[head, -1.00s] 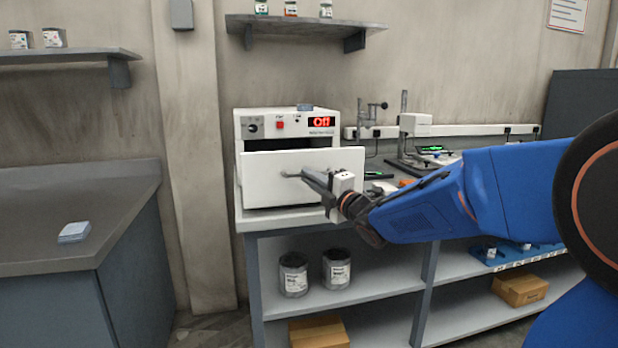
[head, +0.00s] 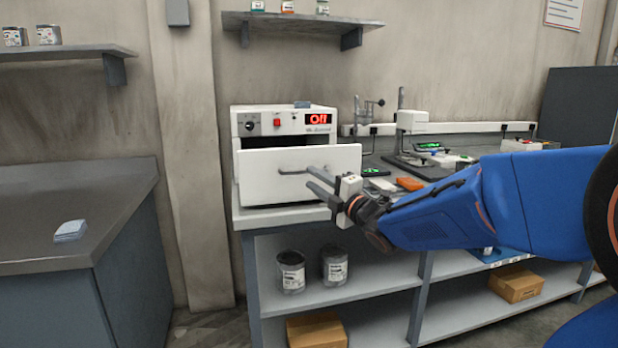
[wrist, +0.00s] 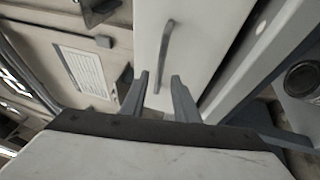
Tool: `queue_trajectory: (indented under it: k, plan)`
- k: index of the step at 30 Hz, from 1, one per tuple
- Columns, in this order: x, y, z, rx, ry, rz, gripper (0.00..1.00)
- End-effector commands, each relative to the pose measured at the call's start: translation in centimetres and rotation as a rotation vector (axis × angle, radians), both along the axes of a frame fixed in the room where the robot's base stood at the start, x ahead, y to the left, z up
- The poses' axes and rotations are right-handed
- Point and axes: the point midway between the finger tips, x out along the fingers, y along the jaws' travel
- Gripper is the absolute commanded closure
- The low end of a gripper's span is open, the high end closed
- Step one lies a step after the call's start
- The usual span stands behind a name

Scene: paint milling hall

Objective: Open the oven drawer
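The white oven (head: 284,122) stands on the bench, with a red "Off" display on its upper panel. Its drawer (head: 260,178) is pulled out, its white front standing forward of the oven body with a dark gap above it. The grey bar handle (head: 292,170) is on the drawer front; in the wrist view the handle (wrist: 164,55) lies ahead of the fingers. My gripper (head: 316,182) is in front of the drawer's right part.
Two dark cans (head: 334,264) stand on the shelf under the bench (head: 330,292). A lab stand and instruments (head: 412,125) are on the bench to the right. A wall shelf (head: 300,22) hangs above the oven. A separate counter (head: 90,200) is at left.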

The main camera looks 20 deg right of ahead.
Motion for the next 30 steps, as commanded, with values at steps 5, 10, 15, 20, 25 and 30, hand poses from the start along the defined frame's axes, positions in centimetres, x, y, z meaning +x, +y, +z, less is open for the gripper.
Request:
queue_trajectory:
  k: [5, 10, 15, 20, 25, 30]
  plan:
    - [-3.4, -1.6, -0.6, -0.001, -0.002, -0.004, 0.72]
    - [-6.3, -2.8, -1.1, -0.002, -0.002, -0.004, 0.72]
    - [-8.9, -3.9, -1.7, -0.001, -0.001, -0.004, 0.72]
    - [-10.8, -4.7, -2.0, 0.000, 0.000, -0.003, 0.72]
    - [-12.0, -5.1, -2.3, -0.001, 0.000, -0.002, 0.72]
    - [-12.5, -5.3, -2.4, 0.000, 0.000, -0.001, 0.72]
